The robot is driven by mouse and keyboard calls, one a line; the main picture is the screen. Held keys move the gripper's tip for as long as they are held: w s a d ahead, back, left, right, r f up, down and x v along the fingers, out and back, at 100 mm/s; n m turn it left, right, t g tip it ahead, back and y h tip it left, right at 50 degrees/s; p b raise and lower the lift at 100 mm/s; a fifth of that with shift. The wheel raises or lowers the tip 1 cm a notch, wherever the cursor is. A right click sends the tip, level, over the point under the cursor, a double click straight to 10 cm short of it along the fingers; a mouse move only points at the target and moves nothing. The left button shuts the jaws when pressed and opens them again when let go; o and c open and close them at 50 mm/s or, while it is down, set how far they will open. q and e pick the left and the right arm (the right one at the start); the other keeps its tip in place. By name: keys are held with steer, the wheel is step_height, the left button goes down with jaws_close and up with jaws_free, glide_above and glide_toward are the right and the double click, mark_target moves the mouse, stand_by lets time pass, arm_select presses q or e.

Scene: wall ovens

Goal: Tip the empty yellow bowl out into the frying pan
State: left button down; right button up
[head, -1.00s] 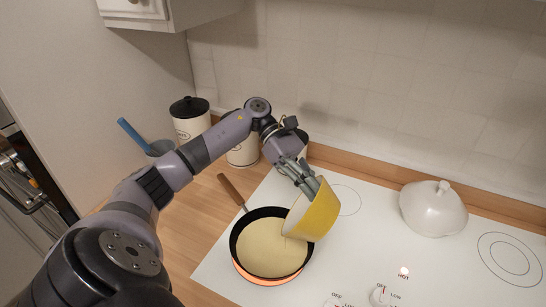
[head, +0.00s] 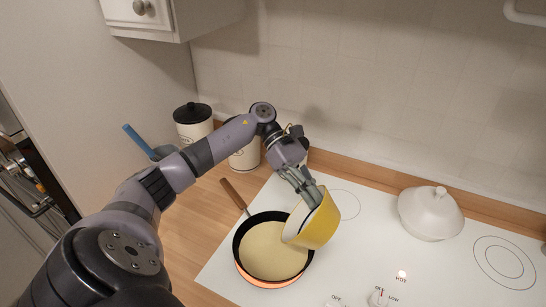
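The yellow bowl (head: 320,226) is tilted steeply over the right side of the frying pan (head: 237,253), its open side facing down and left. My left gripper (head: 309,190) is shut on the bowl's upper rim. The black pan has a brown wooden handle (head: 233,194) pointing up and left, and it sits on a burner glowing orange. A pale, cream-coloured layer (head: 270,254) covers the pan's floor. The bowl's inside is mostly hidden; no stream shows between bowl and pan. My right gripper is not in view.
A white lidded pot (head: 430,214) stands at the right on the white cooktop (head: 360,255). Canisters (head: 193,123) and a blue-handled utensil (head: 139,140) are behind my arm. The cooktop between bowl and pot is clear. Knobs (head: 378,297) are at the front.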

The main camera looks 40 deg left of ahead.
arm_select(q)
steer(key=shift+w+d+f+y, duration=0.2)
steer(key=shift+d+y, duration=0.1)
steer(key=shift+y, duration=0.1)
steer(key=shift+r+p, duration=0.1)
steer(key=shift+p, duration=0.65)
steer(key=w+d+f+n+g+y, duration=0.2)
steer(key=w+d+f+n+y, duration=0.15)
steer(key=d+f+y, duration=0.4)
step_height(320, 180, up, 7)
steer(key=d+y+p, duration=0.1)
steer(key=y, duration=0.1)
steer(key=shift+p, duration=0.4)
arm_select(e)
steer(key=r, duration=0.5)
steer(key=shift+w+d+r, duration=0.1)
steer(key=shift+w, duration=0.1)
arm_select(q)
steer(key=shift+m, duration=0.35)
